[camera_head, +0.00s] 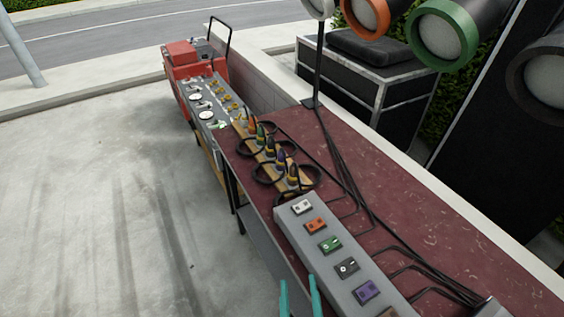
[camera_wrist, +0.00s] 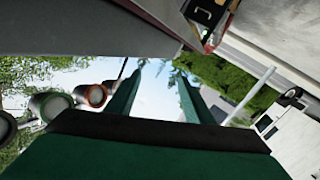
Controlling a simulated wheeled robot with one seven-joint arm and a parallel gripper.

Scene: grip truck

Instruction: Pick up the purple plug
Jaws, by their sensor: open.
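The purple plug (camera_head: 281,163) stands upright in a row of several plugs on a wooden rack (camera_head: 268,165) along the table, with a black cable looped beside it. It is small in the head view, and I do not see it in the wrist view. My gripper (camera_head: 300,284) shows as two teal fingertips at the bottom edge of the head view, well apart from the plug. In the wrist view the gripper (camera_wrist: 160,80) is open and empty, with sky and trees beyond its fingers.
A grey box (camera_head: 340,250) with several coloured sockets, one purple (camera_head: 366,291), lies on the dark red table (camera_head: 420,240). Black cables cross the table. Lamps (camera_head: 443,35) hang at upper right. A red machine (camera_head: 180,60) stands at the far end. Concrete floor on the left is clear.

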